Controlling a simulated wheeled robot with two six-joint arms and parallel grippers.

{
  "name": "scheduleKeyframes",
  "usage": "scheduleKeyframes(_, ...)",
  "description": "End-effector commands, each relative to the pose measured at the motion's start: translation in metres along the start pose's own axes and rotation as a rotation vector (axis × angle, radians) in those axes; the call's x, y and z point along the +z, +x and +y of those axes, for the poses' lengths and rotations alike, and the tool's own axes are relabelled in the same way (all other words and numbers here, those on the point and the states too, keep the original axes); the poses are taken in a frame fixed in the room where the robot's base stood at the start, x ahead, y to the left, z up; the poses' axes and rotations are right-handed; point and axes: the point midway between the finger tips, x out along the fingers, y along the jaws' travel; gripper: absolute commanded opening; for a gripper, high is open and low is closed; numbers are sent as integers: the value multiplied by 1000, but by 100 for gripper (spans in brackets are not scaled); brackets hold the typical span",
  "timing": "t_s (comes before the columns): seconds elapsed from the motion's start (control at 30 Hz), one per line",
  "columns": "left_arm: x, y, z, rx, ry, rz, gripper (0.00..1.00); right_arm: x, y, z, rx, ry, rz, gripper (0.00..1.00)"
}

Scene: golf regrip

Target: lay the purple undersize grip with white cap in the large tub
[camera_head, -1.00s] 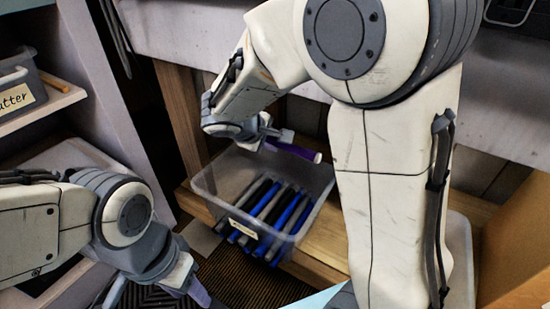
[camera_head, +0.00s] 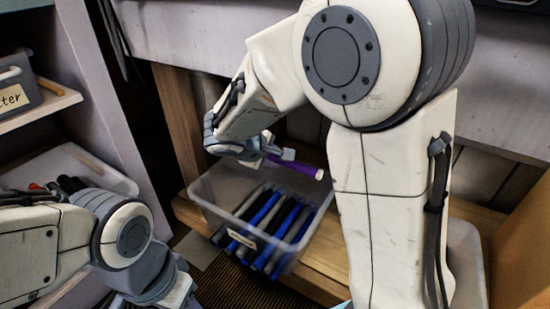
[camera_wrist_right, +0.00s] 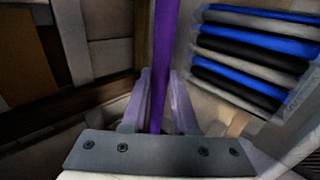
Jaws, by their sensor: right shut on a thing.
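My right gripper (camera_head: 276,155) is shut on the purple grip (camera_head: 297,167), which sticks out to the right with its white cap (camera_head: 320,174) at the far end. In the right wrist view the purple grip (camera_wrist_right: 165,50) runs up between the two fingers (camera_wrist_right: 160,105). The gripper holds it above the back part of a clear tub (camera_head: 213,205). The tub holds several blue, black and grey grips lying side by side. My left gripper (camera_head: 178,295) is at the bottom left; its fingertips are cut off or hidden.
The tub stands on a wooden shelf (camera_head: 325,262) with a pale label on its front. Another pale tub (camera_head: 463,250) is partly hidden behind my right arm. A grey bin (camera_head: 14,85) sits on the left shelf. A wooden post (camera_head: 180,130) stands behind the tub.

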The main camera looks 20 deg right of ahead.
Motion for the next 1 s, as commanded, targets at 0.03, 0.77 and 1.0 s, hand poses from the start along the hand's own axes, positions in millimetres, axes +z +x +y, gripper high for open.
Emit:
scheduleKeyframes(0.03, 0, 1, 0, 0, 0, -1, 50, 0, 0, 0, 0, 0, 0, 0)
scheduleKeyframes(0.77, 0, 3, 0, 0, 0, -1, 50, 0, 0, 0, 0, 1, 0, 62)
scheduleKeyframes(1.0, 0, 2, 0, 0, 0, -1, 50, 0, -1, 0, 0, 1, 0, 62)
